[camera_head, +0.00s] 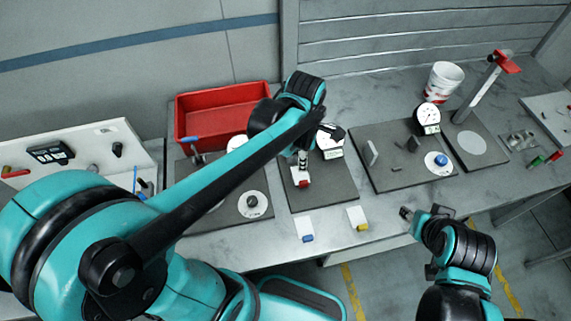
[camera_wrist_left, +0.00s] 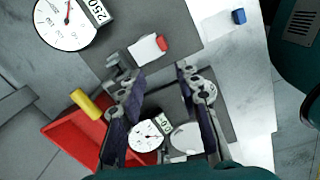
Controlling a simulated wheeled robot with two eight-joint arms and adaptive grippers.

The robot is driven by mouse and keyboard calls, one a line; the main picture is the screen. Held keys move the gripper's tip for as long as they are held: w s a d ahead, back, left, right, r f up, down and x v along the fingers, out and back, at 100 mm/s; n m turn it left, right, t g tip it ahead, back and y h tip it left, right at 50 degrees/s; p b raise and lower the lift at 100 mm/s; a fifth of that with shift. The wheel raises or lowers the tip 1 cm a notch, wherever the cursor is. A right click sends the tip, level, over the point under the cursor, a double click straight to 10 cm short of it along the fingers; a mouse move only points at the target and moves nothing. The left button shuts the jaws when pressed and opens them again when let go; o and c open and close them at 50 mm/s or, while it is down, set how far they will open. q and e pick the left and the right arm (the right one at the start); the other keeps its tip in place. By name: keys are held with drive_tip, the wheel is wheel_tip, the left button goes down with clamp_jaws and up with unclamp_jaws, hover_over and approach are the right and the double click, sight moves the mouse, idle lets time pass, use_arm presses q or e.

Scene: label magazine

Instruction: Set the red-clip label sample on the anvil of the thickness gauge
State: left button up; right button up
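The red-clip label sample (camera_wrist_left: 146,51) is a white card with a red clip (camera_wrist_left: 163,43) at one end. It lies over the dark base of the thickness gauge, its plain end against the grey anvil area (camera_wrist_left: 118,62). I cannot tell how far it rests on the anvil. The sample also shows in the head view (camera_head: 303,174), below the gauge dial (camera_head: 331,143). My left gripper (camera_wrist_left: 160,82) is open and empty, its fingers apart, back from the sample; my arm hides its fingers in the head view. My right gripper (camera_head: 424,212) is off the table's front edge.
Blue-clip (camera_head: 305,229) and yellow-clip (camera_head: 357,218) samples lie near the front edge. A red bin (camera_head: 193,101) stands behind left. A second gauge plate (camera_head: 385,182), a white cup (camera_head: 443,82) and a post stand (camera_head: 485,88) are to the right.

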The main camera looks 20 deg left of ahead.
use_arm(q)
drive_tip(key=s+a+r+m+t, duration=0.1)
drive_tip(key=s+a+m+t, duration=0.1)
drive_tip(key=m, duration=0.8)
drive_tip(key=s+a+r+m+t, duration=0.1)
drive_tip(key=s+a+m+t, duration=0.2)
drive_tip(key=s+m, duration=0.3)
drive_tip(key=m+t, duration=0.1)
drive_tip(key=m, duration=0.4)
drive_tip(key=shift+r+m, duration=0.3)
drive_tip(key=shift+r, duration=0.05)
wheel_tip(320, 180, down, 9)
drive_tip(key=b, duration=0.8)
drive_tip(key=shift+b, duration=0.4)
drive_tip(key=shift+o, duration=0.3)
drive_tip(key=shift+r, duration=0.1)
